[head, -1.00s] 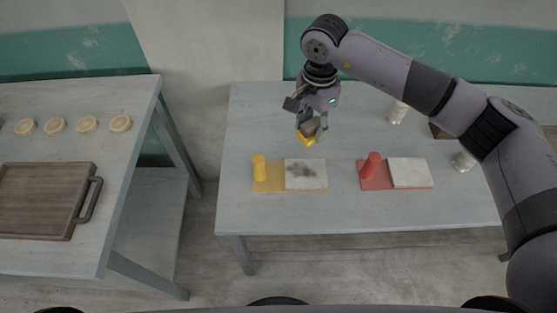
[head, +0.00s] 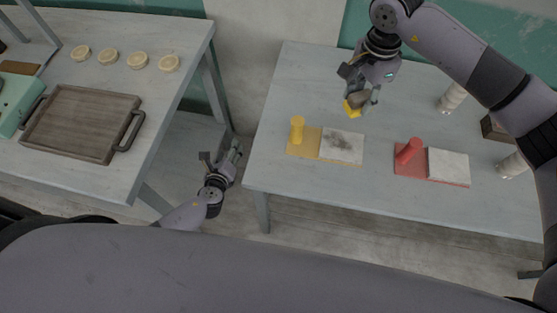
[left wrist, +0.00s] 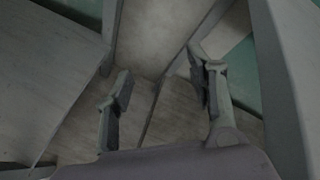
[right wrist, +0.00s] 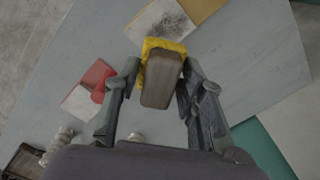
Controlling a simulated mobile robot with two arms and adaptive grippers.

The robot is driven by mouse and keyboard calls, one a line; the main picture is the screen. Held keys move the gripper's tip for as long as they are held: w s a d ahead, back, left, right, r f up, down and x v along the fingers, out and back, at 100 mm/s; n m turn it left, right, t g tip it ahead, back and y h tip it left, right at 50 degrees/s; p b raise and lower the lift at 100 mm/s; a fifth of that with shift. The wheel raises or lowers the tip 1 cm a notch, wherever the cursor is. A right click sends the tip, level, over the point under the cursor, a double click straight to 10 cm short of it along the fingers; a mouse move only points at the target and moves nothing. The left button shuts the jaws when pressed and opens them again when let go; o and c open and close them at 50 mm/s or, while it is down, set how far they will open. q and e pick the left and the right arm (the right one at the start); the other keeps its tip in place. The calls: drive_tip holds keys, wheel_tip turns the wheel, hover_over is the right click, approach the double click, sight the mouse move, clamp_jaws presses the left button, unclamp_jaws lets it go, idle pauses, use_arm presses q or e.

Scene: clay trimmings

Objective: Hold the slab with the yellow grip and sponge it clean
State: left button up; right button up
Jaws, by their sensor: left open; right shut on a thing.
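The slab (head: 342,147) is pale with a dark smudge and lies on a yellow board with an upright yellow grip (head: 297,130) at its left end. The slab also shows in the right wrist view (right wrist: 165,22). My right gripper (head: 359,98) is shut on a sponge with a brown block and a yellow face (right wrist: 162,75), above the table behind the slab. My left gripper (head: 222,165) is open and empty, over the gap between the two tables, left of the yellow grip. The left wrist view shows its spread fingers (left wrist: 165,95) with nothing between them.
A red grip (head: 408,151) and a clean pale slab (head: 448,165) sit on a red board to the right. White ribbed pieces (head: 452,98) stand farther right. The left table holds a wooden tray (head: 80,122) and several round pale discs (head: 107,57).

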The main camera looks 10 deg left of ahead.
use_arm(q)
drive_tip(key=w+d+r+m+t+h, duration=0.1)
drive_tip(key=w+d+r+m+t, duration=0.15)
drive_tip(key=r, duration=0.25)
drive_tip(key=w+d+r+m+t+h, duration=0.1)
drive_tip(key=r+m, duration=0.2)
drive_tip(key=r, duration=0.2)
drive_tip(key=m+t+h, duration=0.1)
drive_tip(key=m+h, duration=0.3)
drive_tip(key=m, duration=0.2)
approach(295, 132)
drive_tip(key=shift+s+a, duration=0.1)
drive_tip(key=x, duration=1.2)
drive_tip(key=shift+c, duration=0.3)
clamp_jaws()
